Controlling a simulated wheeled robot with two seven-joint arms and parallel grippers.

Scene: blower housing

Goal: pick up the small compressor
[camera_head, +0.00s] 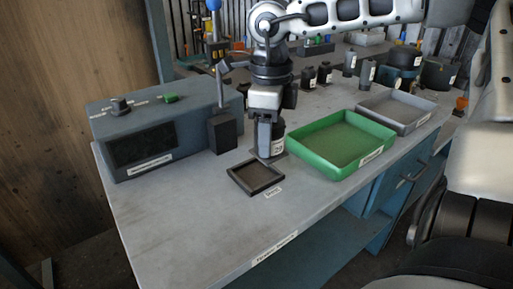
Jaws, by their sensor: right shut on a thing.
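My right gripper (266,152) points down over the grey bench, between the small black square tray and the green tray. It is shut on a small dark grey part with a white label (278,147), which looks like the small compressor; the label is too small to read. The gripper's fingers hide much of this part. I cannot tell whether it touches the bench. My left gripper is not in view.
The small black tray (233,178) lies just in front of the gripper. The green tray (301,158) is close on the right, with a grey tray (431,118) beyond. A blue-grey test box (182,138) stands left. Several dark labelled parts (308,78) stand behind. The bench's front left is clear.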

